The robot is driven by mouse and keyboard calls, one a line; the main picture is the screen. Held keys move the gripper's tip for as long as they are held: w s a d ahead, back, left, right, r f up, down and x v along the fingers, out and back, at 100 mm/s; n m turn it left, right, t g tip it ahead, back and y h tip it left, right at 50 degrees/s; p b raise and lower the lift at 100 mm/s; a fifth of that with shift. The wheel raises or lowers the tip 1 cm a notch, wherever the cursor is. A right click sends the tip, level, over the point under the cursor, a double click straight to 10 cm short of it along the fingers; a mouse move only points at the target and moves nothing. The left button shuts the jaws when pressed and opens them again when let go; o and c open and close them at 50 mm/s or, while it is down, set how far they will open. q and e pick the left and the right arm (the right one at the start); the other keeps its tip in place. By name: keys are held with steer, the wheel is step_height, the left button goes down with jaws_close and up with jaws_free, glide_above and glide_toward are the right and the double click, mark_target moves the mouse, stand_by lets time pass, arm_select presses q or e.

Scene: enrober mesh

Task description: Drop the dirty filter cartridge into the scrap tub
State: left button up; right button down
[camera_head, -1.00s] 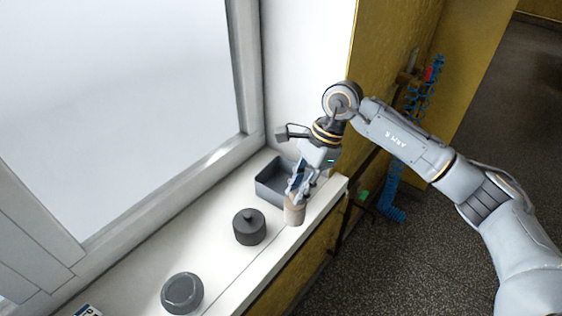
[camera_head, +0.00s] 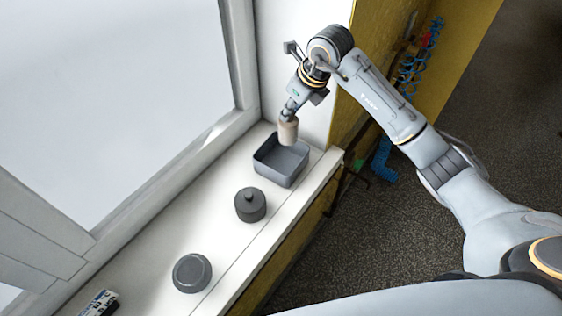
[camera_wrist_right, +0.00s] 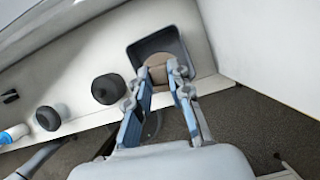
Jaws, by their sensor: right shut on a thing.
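The dirty filter cartridge (camera_head: 288,132) is a beige-brown cylinder. My right gripper (camera_head: 287,117) is shut on its upper end and holds it roughly upright. The scrap tub (camera_head: 281,178) is a dark grey, open square container on the white sill. In the head view the cartridge shows over the tub's far part. In the right wrist view the cartridge (camera_wrist_right: 158,73) lies between the fingertips (camera_wrist_right: 159,78), in front of the tub (camera_wrist_right: 143,47). The visible part of the tub's floor is bare. My left gripper is not in view.
A dark lidded pot (camera_head: 250,205) and a round grey housing (camera_head: 192,273) stand on the white sill (camera_head: 225,240) nearer me. A window frame (camera_head: 170,187) borders the left. A yellow panel (camera_head: 372,60) and blue coiled hose (camera_head: 383,160) are to the right.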

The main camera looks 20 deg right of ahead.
mark_target(292, 117)
step_height(292, 117, down, 4)
steer(key=shift+r+b, duration=0.1)
steer(key=shift+b, duration=0.7)
steer(key=c, duration=1.1)
jaws_free()
steer(key=shift+c, duration=0.2)
steer(key=v, duration=1.2)
steer(key=shift+w+r, duration=0.1)
